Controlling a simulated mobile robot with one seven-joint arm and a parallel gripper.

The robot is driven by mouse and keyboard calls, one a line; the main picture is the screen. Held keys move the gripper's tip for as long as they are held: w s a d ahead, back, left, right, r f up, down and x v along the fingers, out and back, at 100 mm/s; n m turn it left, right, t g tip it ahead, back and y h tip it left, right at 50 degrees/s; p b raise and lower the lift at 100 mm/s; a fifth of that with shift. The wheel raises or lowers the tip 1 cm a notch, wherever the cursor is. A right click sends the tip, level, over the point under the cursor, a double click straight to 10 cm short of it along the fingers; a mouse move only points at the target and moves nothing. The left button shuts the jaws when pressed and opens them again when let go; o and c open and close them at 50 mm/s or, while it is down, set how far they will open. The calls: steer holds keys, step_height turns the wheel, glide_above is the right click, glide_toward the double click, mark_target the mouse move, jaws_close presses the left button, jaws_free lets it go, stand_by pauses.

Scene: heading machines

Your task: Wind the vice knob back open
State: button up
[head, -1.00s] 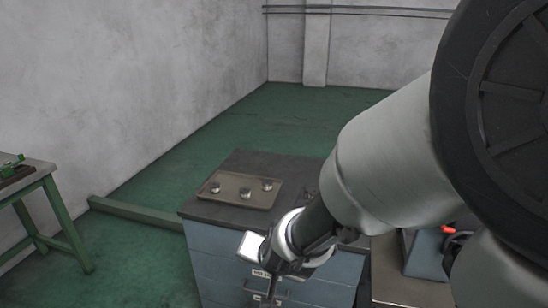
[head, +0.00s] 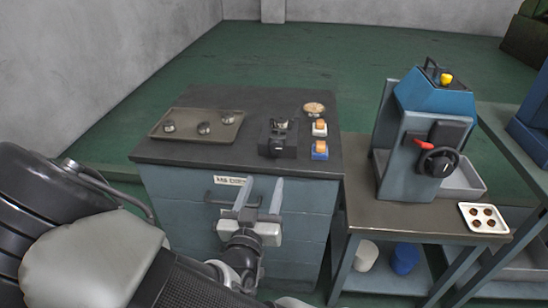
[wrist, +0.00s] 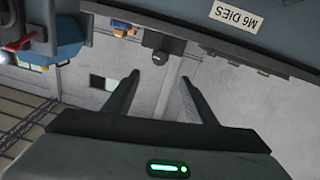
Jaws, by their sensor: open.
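The small dark vice (head: 278,138) stands on the cabinet top near its front edge. A black block with a rounded end (wrist: 165,42), probably the vice with its knob, shows beyond my fingers in the wrist view; the knob's exact state cannot be told. My gripper (head: 261,184) is open and empty in front of the cabinet's drawers, below and short of the vice. Its two fingers point toward the cabinet, and in the wrist view the gap between the fingertips (wrist: 159,78) is clear.
A drawer handle is close to my gripper. At right, a blue machine (head: 410,130) and a white tray (head: 484,209) occupy a bench.

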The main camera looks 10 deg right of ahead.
mark_target(276, 148)
steer(key=x, duration=1.4)
steer(key=shift+w, duration=0.35)
steer(key=c, duration=1)
steer(key=shift+c, duration=0.2)
